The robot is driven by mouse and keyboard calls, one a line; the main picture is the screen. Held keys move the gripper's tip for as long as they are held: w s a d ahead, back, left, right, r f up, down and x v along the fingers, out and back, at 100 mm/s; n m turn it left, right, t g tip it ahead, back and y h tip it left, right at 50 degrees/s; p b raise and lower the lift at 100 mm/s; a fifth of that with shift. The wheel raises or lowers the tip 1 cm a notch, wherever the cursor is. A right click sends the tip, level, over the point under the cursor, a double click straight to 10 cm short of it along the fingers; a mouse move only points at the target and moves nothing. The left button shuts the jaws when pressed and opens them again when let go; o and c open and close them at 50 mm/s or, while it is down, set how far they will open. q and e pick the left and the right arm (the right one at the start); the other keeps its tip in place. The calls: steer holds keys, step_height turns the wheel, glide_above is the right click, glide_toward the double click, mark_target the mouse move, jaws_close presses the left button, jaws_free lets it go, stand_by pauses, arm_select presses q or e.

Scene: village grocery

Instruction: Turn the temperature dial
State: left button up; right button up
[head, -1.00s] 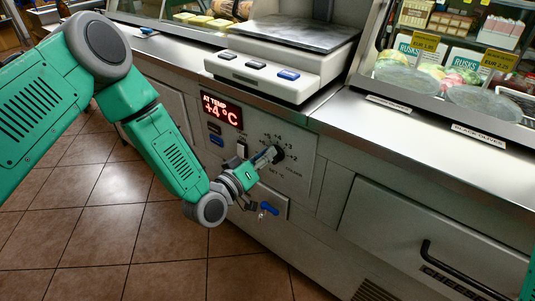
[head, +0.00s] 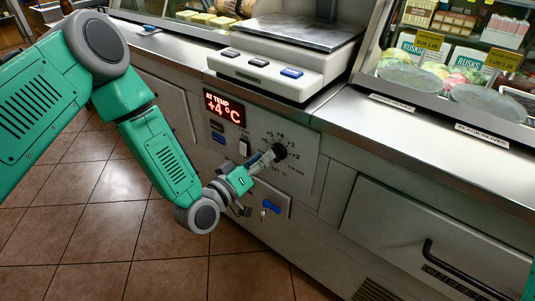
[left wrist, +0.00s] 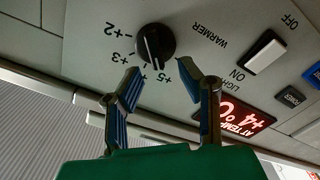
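The temperature dial (head: 280,151) is a round black knob on the grey control panel of the counter. In the left wrist view the dial (left wrist: 155,43) has a pale pointer line directed between the +3 and +5 marks; the mark between them is hidden by or near a finger. My left gripper (head: 268,160) is just in front of the dial. In the left wrist view my left gripper (left wrist: 160,75) is open, its two fingertips apart on either side below the dial, with nothing held. The red display (head: 223,107) reads AT TEMP +4 °C. My right gripper is out of view.
A scale (head: 270,72) stands on the counter above. A drawer with a black handle (head: 455,272) is at right.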

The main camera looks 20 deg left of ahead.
arm_select(q)
steer(key=v, duration=0.9)
steer(key=shift+s+a, duration=0.15)
steer(key=shift+s, duration=0.05)
steer(key=s+d+f+m+g+y+p, duration=0.2)
steer(key=s+f+m+g+p, duration=0.15)
steer(key=s+f+g, duration=0.5)
steer(key=s+a+g+y+p, duration=0.1)
steer(key=s+a+g, duration=0.1)
steer(key=s, duration=0.3)
steer(key=s+a+f+g+y+p, duration=0.1)
steer(key=s+a+g, duration=0.2)
steer(key=s, duration=0.3)
steer(key=s+a+f+m+g+y+p, duration=0.1)
steer(key=s+a+g+y, duration=0.1)
steer(key=s, duration=0.3)
steer(key=shift+s+a+f+g, duration=0.15)
steer(key=shift+s+a+g, duration=0.1)
steer(key=shift+a+g, duration=0.2)
